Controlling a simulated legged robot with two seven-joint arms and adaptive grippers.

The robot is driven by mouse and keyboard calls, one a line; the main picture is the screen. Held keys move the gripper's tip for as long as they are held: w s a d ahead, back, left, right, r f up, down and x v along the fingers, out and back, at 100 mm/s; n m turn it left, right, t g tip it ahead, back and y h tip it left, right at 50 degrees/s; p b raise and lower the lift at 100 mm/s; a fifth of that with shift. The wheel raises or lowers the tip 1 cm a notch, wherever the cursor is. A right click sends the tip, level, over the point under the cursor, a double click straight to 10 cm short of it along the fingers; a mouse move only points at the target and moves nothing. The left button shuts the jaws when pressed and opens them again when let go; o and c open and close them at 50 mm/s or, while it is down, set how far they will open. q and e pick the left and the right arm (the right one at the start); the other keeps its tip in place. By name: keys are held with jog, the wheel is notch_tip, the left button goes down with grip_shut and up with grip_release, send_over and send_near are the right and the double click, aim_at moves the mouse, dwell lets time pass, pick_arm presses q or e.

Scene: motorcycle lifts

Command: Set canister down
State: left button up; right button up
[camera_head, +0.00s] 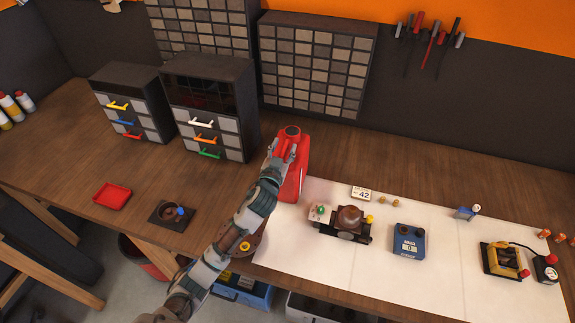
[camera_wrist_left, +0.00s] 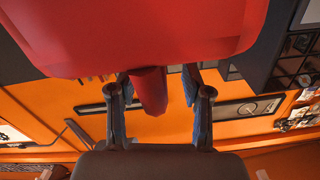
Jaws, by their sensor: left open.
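The red canister (camera_head: 300,168) is upright on the workbench at the left end of the white mat (camera_head: 385,217), its base partly hidden by my arm. My left gripper (camera_head: 284,148) is at its upper part. In the left wrist view, the canister's red body (camera_wrist_left: 150,35) fills the top. A red neck-like part (camera_wrist_left: 150,92) lies between the two spread fingers of my left gripper (camera_wrist_left: 158,90), with gaps on both sides. The fingers are open. My right gripper is not in view.
Drawer cabinets (camera_head: 245,128) stand behind and left of the canister. A red tray (camera_head: 113,196) and a small dark device (camera_head: 165,216) lie to the left. An engine-like part (camera_head: 348,222) and a blue box (camera_head: 408,241) sit on the mat. Bare wood lies behind the mat.

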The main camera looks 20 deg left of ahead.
pick_arm(q)
jog(key=shift+w+d+f, duration=0.15)
jog(key=shift+w, duration=0.65)
jog(key=shift+s+d, duration=0.1)
jog(key=shift+c, duration=1.4)
grip_shut()
